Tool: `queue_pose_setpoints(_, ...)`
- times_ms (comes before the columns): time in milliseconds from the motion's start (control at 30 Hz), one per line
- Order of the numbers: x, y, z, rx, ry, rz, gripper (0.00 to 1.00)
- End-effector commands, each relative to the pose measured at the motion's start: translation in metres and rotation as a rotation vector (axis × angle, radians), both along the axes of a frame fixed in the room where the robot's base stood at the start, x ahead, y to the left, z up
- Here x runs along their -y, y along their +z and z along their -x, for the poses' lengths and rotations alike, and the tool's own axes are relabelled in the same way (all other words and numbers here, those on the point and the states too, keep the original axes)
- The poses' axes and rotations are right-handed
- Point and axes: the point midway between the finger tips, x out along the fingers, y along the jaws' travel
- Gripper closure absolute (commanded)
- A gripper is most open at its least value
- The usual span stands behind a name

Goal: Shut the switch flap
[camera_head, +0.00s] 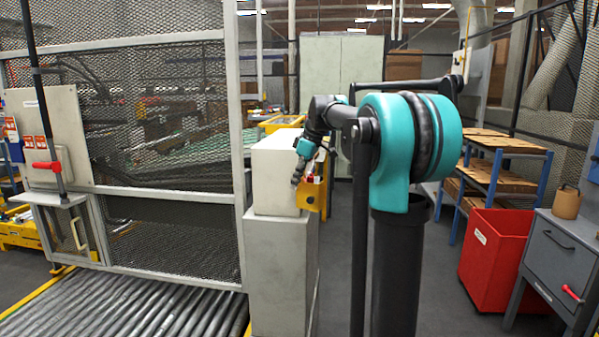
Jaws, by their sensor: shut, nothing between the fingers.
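A yellow box-like part (313,195) sits on the right side of a pale cabinet (277,178), with small red and white marks by it. It looks like the switch flap, but it is too small to tell whether it is open or shut. My gripper (297,179) is shut and empty, pointing down beside the cabinet's front right edge, just left of the yellow part. I cannot tell whether the fingers touch it. My teal and black arm hides part of the area right of the cabinet.
A wire-mesh guard fence (160,130) and a roller conveyor (130,305) are on the left. A red bin (493,262), a grey drawer cabinet (560,252) and a blue-framed shelf rack (500,168) are on the right. Grey floor shows between.

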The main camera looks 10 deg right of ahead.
Motion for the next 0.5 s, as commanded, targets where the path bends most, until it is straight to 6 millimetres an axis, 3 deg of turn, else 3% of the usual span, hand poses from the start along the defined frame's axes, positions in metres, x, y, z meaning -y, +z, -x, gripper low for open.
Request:
queue_pose_setpoints(167, -0.007, -0.029, -0.003, 0.001, -0.001, 0.000, 1.00)
queue_pose_setpoints(300, 0.014, -0.031, 0.007, 0.000, -0.003, 0.000, 1.00)
queue_pose_setpoints(500, 0.025, -0.033, 0.013, 0.001, -0.002, -0.001, 1.00)
